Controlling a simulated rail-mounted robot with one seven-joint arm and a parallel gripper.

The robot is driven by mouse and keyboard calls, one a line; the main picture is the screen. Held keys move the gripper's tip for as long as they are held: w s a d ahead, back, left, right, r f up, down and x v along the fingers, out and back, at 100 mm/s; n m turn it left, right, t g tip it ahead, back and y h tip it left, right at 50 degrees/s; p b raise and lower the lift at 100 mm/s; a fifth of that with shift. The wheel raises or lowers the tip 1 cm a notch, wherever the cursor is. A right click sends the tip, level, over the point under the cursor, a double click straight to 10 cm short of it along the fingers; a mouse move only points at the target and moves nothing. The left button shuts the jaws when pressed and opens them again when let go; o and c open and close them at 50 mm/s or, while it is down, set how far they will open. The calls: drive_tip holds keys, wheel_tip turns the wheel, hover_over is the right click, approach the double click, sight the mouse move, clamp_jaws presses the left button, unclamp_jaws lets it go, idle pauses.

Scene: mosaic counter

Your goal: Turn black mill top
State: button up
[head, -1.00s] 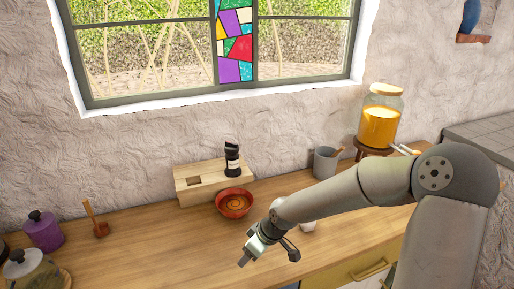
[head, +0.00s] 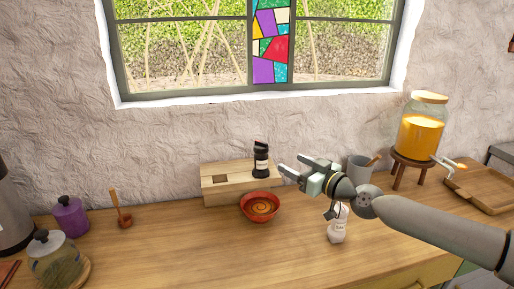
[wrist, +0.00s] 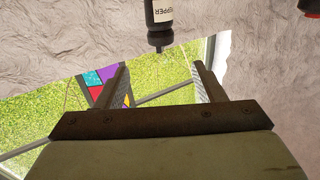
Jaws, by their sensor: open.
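The black pepper mill (head: 261,161) stands upright on a light wooden block (head: 231,196) against the wall. It has a black top and a white label. My gripper (head: 291,166) is open and empty, just right of the mill in the head view, with its fingers pointing toward it. In the wrist view the mill (wrist: 159,14) appears upside down at the top edge, cut off by the frame, with part of the word PEPPER readable. There the open fingers (wrist: 159,70) show nothing between them, and the mill's top end lies beyond their tips.
A red bowl (head: 260,207) sits in front of the block. A white bottle or mill (head: 338,226) stands below my wrist. A grey mug (head: 358,168) and a glass dispenser (head: 420,133) on a stand are at right.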

sight(256, 144)
drive_tip(key=p+x, duration=0.3)
drive_tip(key=x, duration=1.3)
drive_tip(key=shift+a+f, duration=0.1)
drive_tip(key=shift+f, duration=0.1)
drive_tip(key=c, duration=1)
